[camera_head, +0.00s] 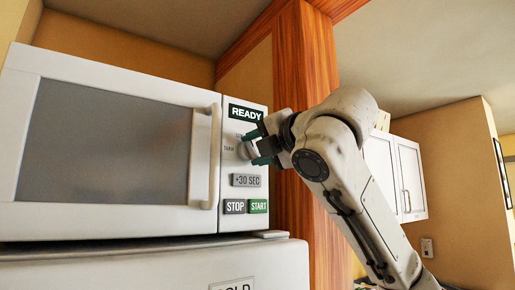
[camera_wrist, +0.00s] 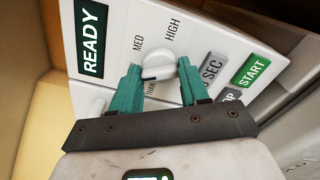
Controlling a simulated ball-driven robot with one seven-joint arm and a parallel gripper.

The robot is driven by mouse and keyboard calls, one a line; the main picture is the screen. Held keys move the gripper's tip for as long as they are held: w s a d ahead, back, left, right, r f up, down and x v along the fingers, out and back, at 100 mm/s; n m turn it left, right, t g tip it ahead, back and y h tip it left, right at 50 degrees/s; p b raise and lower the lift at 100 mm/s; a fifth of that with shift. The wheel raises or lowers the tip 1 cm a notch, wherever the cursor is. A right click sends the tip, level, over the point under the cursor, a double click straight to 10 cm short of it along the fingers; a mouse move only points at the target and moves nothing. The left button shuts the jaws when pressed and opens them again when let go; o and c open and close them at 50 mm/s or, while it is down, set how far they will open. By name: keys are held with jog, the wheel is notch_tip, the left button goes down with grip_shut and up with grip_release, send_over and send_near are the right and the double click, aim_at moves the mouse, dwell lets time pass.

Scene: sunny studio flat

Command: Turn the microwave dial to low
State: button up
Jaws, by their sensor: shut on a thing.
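The white microwave (camera_head: 110,225) has its door shut, and its display (camera_head: 244,113) reads READY. Its round white dial (camera_head: 244,151) sits on the control panel below the display; it also shows in the wrist view (camera_wrist: 160,74). My gripper (camera_head: 257,147) is at the panel with its green fingers on either side of the dial, shut on it; in the wrist view the fingers (camera_wrist: 158,68) flank the knob. MED, HIGH and a partly covered THAW label show around the dial. A dark mark shows at the dial's edge near THAW. I cannot see a LOW label.
Below the dial are the +30 SEC (camera_head: 246,180), STOP (camera_head: 234,206) and START (camera_head: 258,206) buttons. The door handle (camera_head: 206,155) stands out left of the dial. A wooden panel (camera_head: 300,75) rises close on the right. The microwave stands on a white appliance (camera_head: 150,270).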

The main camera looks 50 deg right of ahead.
jog(key=shift+f, duration=0.15)
dwell(0.3)
jog(key=o, duration=1.1)
jog(key=shift+c, duration=0.2)
jog(key=shift+a, duration=0.1)
jog(key=b+v, duration=0.3)
jog(key=v, duration=0.7)
jog(key=shift+s, duration=0.4)
